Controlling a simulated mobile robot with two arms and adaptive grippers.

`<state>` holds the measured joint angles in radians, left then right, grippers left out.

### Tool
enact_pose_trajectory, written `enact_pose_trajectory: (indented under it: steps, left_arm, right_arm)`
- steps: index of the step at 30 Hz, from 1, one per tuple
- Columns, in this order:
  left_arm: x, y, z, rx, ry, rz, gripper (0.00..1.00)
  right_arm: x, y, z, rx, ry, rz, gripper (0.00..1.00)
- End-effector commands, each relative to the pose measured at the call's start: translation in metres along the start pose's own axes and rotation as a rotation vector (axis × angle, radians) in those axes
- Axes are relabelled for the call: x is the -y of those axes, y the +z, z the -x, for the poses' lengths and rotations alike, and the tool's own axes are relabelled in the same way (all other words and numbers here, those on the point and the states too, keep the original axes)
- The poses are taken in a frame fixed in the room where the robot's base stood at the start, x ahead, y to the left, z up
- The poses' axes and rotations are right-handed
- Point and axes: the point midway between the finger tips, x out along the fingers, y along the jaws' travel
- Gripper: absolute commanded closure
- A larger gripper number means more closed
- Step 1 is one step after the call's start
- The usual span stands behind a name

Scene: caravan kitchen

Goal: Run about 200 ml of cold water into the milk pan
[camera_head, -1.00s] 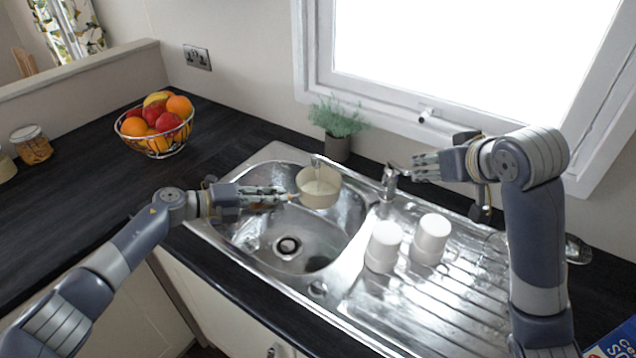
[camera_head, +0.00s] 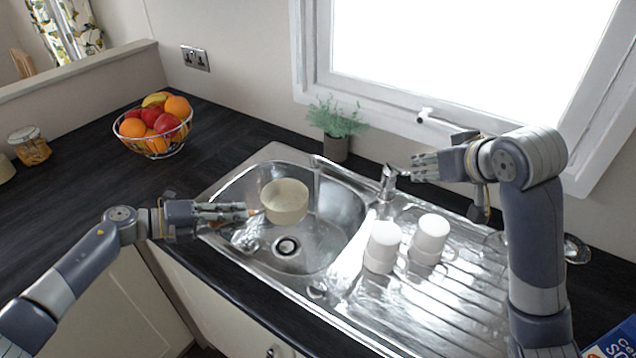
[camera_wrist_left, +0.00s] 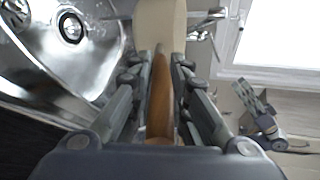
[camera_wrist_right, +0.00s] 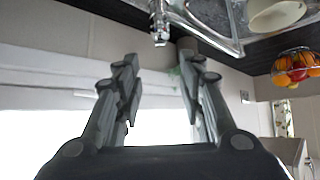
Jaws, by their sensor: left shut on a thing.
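The cream milk pan (camera_head: 284,202) is held level over the sink bowl, left of the tap and above the drain. My left gripper (camera_head: 236,211) is shut on its wooden handle (camera_wrist_left: 160,108). The pan's cream side (camera_wrist_left: 160,22) shows ahead of the fingers in the left wrist view. The tap (camera_head: 388,182) stands at the back of the sink. My right gripper (camera_head: 418,168) is beside the tap's top; its fingers stand apart with nothing between them in the right wrist view (camera_wrist_right: 158,75). No stream shows clearly over the pan, and its water level cannot be told.
Two white cups (camera_head: 383,247) (camera_head: 430,238) stand on the ribbed drainer (camera_head: 450,300). A potted plant (camera_head: 336,148) is behind the sink. A fruit bowl (camera_head: 156,127) and a jar (camera_head: 30,146) are on the dark worktop, which is clear in between.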

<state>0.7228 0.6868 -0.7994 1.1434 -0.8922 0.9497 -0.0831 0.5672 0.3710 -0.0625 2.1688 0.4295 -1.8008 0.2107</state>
Motion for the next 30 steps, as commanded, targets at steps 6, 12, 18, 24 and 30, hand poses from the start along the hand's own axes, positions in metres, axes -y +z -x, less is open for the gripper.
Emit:
enact_pose_trajectory:
  steps: [6, 12, 18, 24, 30]
  left_arm:
    - [0.002, 0.001, 0.000, 0.002, -0.004, -0.001, 1.00]
    - [0.003, 0.001, 0.000, 0.002, -0.005, -0.001, 1.00]
    - [0.003, 0.001, 0.000, 0.002, -0.006, -0.001, 1.00]
    - [0.003, 0.001, 0.000, 0.002, -0.006, -0.002, 1.00]
    - [0.003, 0.001, 0.000, 0.002, -0.006, -0.002, 1.00]
  right_arm:
    - [0.007, -0.010, -0.007, 0.026, -0.021, 0.015, 1.00]
    - [0.026, -0.037, -0.024, 0.123, -0.066, 0.055, 1.00]
    - [0.033, -0.065, -0.035, 0.244, -0.077, 0.079, 1.00]
    - [0.025, -0.091, -0.033, 0.359, -0.051, 0.066, 1.00]
    - [0.009, -0.111, -0.025, 0.438, -0.016, 0.026, 1.00]
